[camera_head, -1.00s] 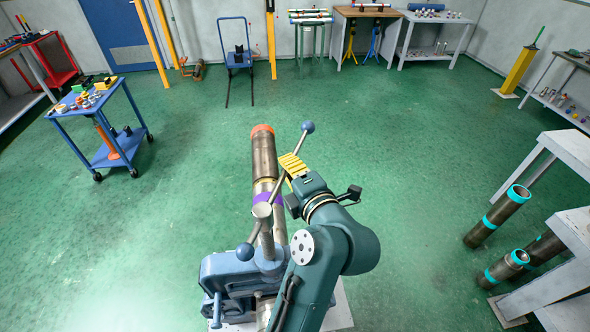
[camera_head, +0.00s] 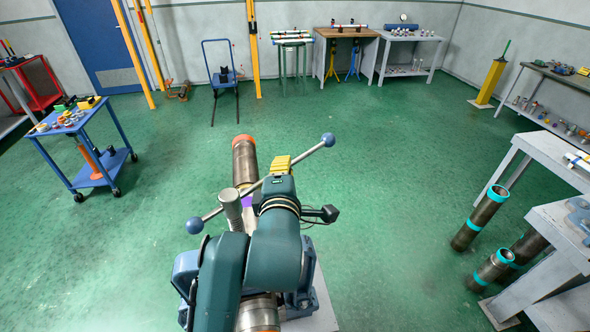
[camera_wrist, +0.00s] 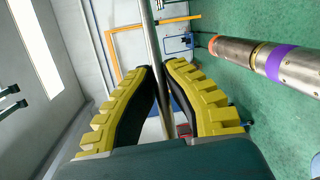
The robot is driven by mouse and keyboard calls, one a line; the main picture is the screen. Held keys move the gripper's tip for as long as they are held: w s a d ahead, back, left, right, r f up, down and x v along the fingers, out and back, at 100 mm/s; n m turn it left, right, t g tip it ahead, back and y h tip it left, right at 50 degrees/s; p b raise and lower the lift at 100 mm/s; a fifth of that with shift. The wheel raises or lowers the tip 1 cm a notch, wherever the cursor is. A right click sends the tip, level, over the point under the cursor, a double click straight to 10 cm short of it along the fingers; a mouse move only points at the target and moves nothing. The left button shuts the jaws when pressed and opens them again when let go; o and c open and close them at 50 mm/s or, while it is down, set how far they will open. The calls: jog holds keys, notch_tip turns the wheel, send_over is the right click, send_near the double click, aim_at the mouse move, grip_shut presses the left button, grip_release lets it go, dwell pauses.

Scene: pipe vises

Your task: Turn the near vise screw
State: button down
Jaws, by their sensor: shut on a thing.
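The near vise is a blue body (camera_head: 186,275), largely hidden behind my arm in the head view. Its grey screw (camera_head: 232,207) stands up at its top. A steel handle bar (camera_head: 305,154) with blue ball ends (camera_head: 195,225) crosses the screw head and slants up to the right. My gripper (camera_head: 279,166) is shut on the bar, to the right of the screw. In the wrist view, the bar (camera_wrist: 152,38) runs between the yellow fingers of my gripper (camera_wrist: 160,75). A steel pipe (camera_head: 244,165) with an orange end and purple band lies in the vise.
A blue cart (camera_head: 92,180) with small parts stands at the left. Pipes with teal bands (camera_head: 480,217) and grey tables (camera_head: 545,215) stand at the right. Open green floor surrounds the vise.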

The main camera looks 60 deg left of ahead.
jog(key=shift+w+d, duration=0.1)
jog(key=c, duration=1.1)
grip_release()
jog(key=v, duration=1.2)
